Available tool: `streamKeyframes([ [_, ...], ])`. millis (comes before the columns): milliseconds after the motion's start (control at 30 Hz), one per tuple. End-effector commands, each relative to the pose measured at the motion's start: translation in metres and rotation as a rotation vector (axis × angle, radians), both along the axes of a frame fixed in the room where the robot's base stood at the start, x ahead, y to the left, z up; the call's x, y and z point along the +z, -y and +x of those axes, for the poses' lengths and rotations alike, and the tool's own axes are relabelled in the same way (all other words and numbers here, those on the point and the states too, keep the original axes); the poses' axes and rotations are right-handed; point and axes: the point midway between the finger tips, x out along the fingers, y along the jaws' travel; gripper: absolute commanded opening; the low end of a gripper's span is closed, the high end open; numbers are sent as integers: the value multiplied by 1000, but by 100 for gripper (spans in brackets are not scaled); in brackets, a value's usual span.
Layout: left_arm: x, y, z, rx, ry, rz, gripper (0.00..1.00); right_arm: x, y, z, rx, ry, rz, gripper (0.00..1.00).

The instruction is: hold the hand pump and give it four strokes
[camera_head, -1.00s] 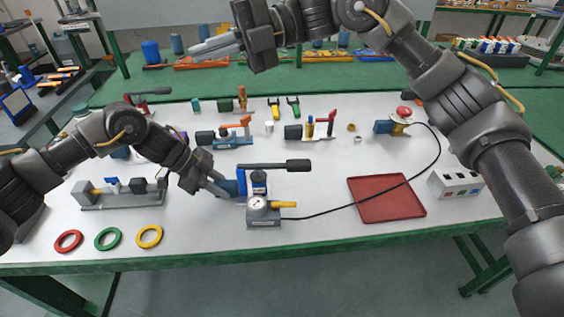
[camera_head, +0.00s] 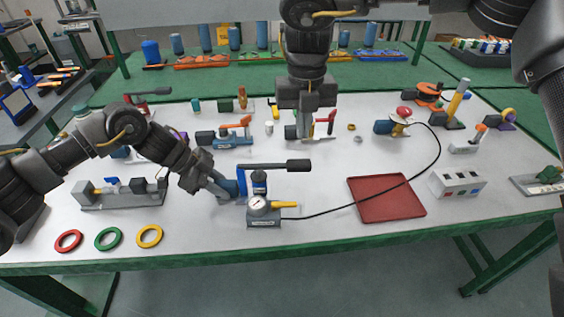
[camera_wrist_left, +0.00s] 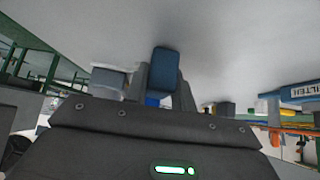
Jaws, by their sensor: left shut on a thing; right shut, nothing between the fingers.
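My left gripper (camera_head: 232,190) is shut on the pump's blue part from the left. The left wrist view shows a blue block (camera_wrist_left: 165,69) between the fingers. My right gripper (camera_head: 304,131) is shut and empty, pointing down over the middle of the table, behind the pump handle and apart from it.
A black hose runs from the pump across a red tray (camera_head: 372,209) to a device with a red button (camera_head: 404,111). Red, green and yellow rings (camera_head: 149,237) lie at the front left. A white box (camera_head: 457,183) stands right of the tray. Several tools stand along the back.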

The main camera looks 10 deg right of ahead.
Motion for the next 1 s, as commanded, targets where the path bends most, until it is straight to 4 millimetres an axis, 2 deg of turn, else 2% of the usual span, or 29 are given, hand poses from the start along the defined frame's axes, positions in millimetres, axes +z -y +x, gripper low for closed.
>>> streamKeyframes([
  [167, 0, 0, 0, -1, 1, -1, 0, -11, 0, 0, 1, -4, 0, 0],
  [600, 0, 0, 0, -1, 1, -1, 0, -60, -1, 0, 1, -4, 3, 0],
  [1000, 0, 0, 0, 0, 0, -1, 0, -69, -1, 0, 1, -2, 3, 0],
])
